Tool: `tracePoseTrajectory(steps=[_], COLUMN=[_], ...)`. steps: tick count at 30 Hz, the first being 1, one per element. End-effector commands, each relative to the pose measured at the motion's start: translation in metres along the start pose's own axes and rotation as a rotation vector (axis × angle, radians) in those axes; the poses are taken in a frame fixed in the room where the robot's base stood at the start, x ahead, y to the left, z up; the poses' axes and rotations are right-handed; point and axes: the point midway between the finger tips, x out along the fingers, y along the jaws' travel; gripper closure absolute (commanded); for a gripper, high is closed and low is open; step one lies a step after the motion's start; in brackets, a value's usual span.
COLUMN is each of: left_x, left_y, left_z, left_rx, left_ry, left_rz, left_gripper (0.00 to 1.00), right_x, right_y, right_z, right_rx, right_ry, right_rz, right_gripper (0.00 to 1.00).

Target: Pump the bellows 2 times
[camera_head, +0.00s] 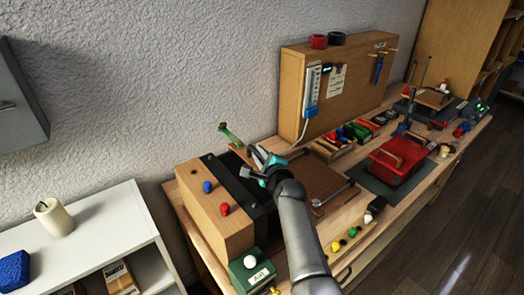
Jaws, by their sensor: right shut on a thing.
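What looks like the bellows, a wooden box (205,212) with a black section (240,182) along its right side, stands at the left end of the bench. I cannot tell its moving part for certain. A green handle-like piece (230,134) sticks up behind it. My right gripper (263,160), with teal fingers, is just right of the black section, near the back of the bench. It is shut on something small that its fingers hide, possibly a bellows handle. My left gripper is not in view.
A brown board (318,180) lies right of my gripper. A tall wooden cabinet (335,85) stands behind. A red basket (397,160) sits on a mat at the right. A green box (252,272) stands in front. A white shelf (95,235) is at the left.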

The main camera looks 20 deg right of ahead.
Motion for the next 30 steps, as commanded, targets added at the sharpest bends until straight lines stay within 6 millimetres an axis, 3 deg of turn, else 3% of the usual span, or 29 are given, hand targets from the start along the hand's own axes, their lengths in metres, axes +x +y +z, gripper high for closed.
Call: tracePoseTrajectory(steps=[8, 9, 17, 30], left_x=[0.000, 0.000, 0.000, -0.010], left_y=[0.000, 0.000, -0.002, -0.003], left_z=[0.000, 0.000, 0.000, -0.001], left_rx=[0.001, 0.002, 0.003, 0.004], left_ry=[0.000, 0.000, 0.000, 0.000], left_rz=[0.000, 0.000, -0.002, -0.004], left_gripper=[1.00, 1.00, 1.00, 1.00], right_x=[0.000, 0.000, 0.000, -0.009], right_y=[0.007, 0.007, 0.005, 0.001], right_z=[0.004, 0.004, 0.003, 0.002], right_rx=[0.006, 0.006, 0.004, 0.000], right_ry=[-0.006, -0.006, -0.004, 0.000], right_rz=[0.013, 0.013, 0.009, 0.005], right_gripper=[1.00, 0.80, 0.52, 0.52])
